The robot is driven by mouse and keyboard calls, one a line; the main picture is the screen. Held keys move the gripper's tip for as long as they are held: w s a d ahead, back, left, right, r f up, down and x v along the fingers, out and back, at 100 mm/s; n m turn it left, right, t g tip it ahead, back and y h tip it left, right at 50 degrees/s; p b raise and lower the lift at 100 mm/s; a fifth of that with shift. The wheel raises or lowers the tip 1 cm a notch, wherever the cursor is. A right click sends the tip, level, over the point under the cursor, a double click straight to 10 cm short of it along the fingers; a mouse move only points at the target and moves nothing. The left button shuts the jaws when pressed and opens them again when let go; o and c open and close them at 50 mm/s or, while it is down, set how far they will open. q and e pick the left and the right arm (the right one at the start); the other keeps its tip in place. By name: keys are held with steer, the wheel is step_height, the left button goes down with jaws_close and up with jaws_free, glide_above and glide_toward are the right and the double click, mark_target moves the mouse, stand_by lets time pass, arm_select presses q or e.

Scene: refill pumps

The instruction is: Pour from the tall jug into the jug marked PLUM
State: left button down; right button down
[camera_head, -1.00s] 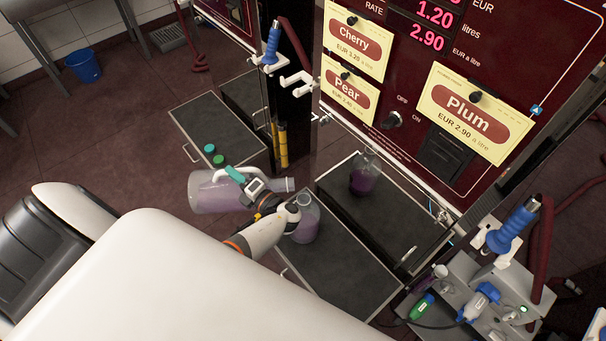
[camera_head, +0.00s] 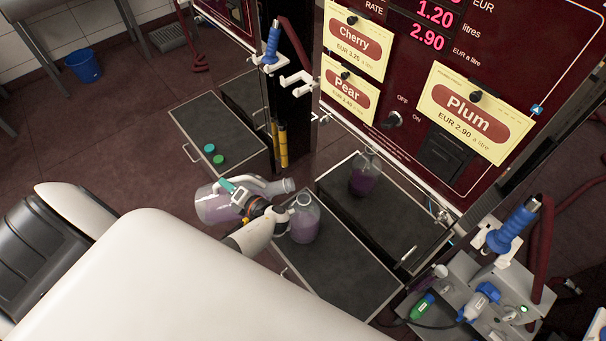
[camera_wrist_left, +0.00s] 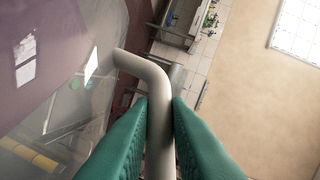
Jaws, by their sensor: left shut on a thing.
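My left gripper (camera_head: 236,193) is shut on the handle of the tall jug (camera_head: 209,205). The clear jug is tilted well over, mouth to the right and slightly above its base, with purple liquid inside. Its mouth is up and left of a second clear jug (camera_head: 305,222); I see no stream. That jug stands upright on a dark shelf, part filled with purple liquid; its marking is not readable. In the left wrist view the green fingers (camera_wrist_left: 160,103) clasp the pale handle, with the jug's purple wall (camera_wrist_left: 50,50) at left. My right gripper is out of view.
A dark shelf (camera_head: 350,265) lies below the red pump panel with its Plum card (camera_head: 470,112). A blue nozzle (camera_head: 515,225) hangs at right.

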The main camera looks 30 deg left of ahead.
mark_target(223, 195)
arm_select(q)
steer(key=shift+a+r, duration=0.1)
steer(key=f+n+h+p, duration=0.1)
steer(key=s+a+f+n+t+h+p, duration=0.1)
steer(key=h+p, duration=0.1)
steer(key=f+n+h+p, duration=0.2)
steer(key=shift+s+a, duration=0.2)
steer(key=shift+a, duration=0.2)
steer(key=shift+a+f+n+t+h, duration=0.15)
steer(key=shift+f+n+t+h, duration=0.35)
steer(key=shift+f+h, duration=0.3)
steer(key=shift+r+p, duration=0.1)
steer(key=shift+p, duration=0.2)
steer(key=shift+s+a+r+h, duration=0.15)
steer(key=shift+r+h, duration=0.05)
steer(key=shift+h, duration=0.1)
steer(key=s+a+h+p, duration=0.1)
steer(key=s+a+r+n+t+p, duration=0.1)
steer(key=p, duration=0.1)
steer(key=shift+a+r+h, duration=0.2)
steer(key=shift+a+h, duration=0.2)
steer(key=shift+s+a+r+n+t+h+p, duration=0.1)
steer(key=shift+s+a+n+t+h+p, duration=0.25)
steer(key=shift+a+n+h, duration=0.2)
steer(key=shift+d, duration=0.1)
steer(key=shift+w, duration=0.1)
